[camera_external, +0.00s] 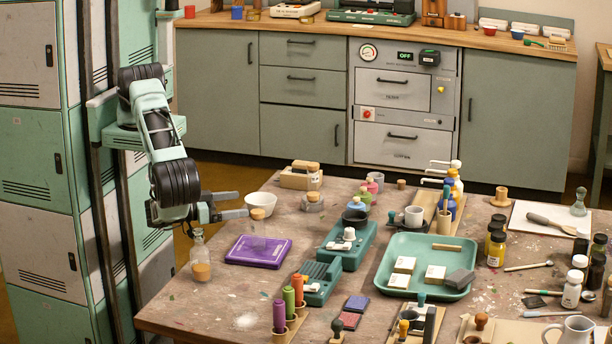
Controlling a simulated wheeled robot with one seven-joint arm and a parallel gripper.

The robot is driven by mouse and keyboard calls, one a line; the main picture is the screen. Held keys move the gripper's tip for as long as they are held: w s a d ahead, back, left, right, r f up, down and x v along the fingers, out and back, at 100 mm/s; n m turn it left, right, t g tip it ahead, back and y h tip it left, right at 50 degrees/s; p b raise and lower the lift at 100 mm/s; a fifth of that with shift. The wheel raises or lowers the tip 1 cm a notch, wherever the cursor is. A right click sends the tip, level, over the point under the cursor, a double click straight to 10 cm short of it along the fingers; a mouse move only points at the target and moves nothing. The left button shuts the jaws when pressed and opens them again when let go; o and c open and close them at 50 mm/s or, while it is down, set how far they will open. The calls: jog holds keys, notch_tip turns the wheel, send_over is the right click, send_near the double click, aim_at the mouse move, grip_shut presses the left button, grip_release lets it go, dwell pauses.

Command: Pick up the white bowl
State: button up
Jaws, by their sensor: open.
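The white bowl (261,204) stands upright near the far left edge of the table. My gripper (240,204) is at the table's left edge, just left of the bowl. Its two fingers are spread apart and point right toward the bowl. One finger lies higher in the picture and the other lower, near the bowl's left side. I cannot tell whether the lower finger touches the bowl. Nothing shows between the fingers.
A glass bottle (201,258) stands at the left edge, below my gripper. A wooden block (296,180) is behind right. A green tray (398,243) holds several blocks.

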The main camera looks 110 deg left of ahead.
aim_at(275, 198)
jog(key=x, duration=0.2)
jog(key=shift+w+a, duration=0.2)
jog(key=shift+w, duration=0.05)
jog(key=p+x, duration=0.2)
jog(key=x, duration=0.2)
jog(key=shift+w+a+r, duration=0.1)
jog(key=shift+r, duration=0.1)
jog(key=shift+w+a+f, duration=0.1)
jog(key=shift+w+a, duration=0.15)
jog(key=shift+w, duration=0.1)
jog(key=c, duration=1)
